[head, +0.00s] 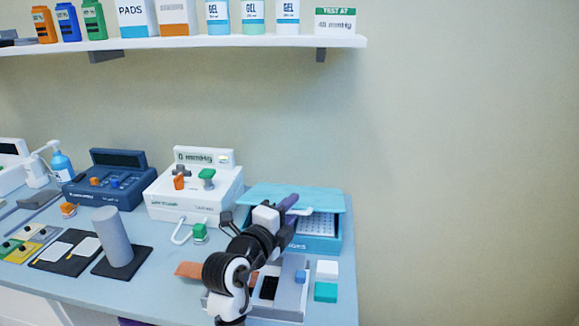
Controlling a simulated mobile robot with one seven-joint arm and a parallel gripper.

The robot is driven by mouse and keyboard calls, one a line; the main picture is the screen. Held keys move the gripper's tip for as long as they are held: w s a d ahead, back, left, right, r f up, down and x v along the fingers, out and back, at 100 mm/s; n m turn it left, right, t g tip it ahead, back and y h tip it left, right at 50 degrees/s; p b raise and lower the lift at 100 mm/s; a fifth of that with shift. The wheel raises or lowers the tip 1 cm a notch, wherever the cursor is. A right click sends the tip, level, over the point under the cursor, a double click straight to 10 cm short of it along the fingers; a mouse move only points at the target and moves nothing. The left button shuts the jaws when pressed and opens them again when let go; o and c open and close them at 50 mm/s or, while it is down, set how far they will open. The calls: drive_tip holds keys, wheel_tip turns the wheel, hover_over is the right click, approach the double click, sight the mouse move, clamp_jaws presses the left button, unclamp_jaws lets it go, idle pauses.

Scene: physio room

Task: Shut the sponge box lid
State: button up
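The sponge box (322,244) is a teal box near the right back of the table, with partly hidden lettering on its front. Its teal lid (325,200) stands partly raised, and a gap under it shows a pale, dotted inside. My gripper (288,208) is at the front left of the lid, overlapping it in the picture. I cannot tell whether it touches the lid. My arm hides the left part of the box. The fingertips are too small and covered to show whether they are open or shut.
A white device (195,190) with a display stands left of the box, and a dark blue device (106,182) farther left. A grey tray (290,295) and small white and green blocks (326,291) lie in front. A grey cylinder (113,238) stands nearby. A loaded shelf (180,44) hangs above.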

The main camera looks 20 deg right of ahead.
wheel_tip(320, 180, up, 13)
drive_tip(key=b, duration=0.1)
idle(0.3)
drive_tip(key=shift+f, duration=0.15)
drive_tip(key=shift+c, duration=0.3)
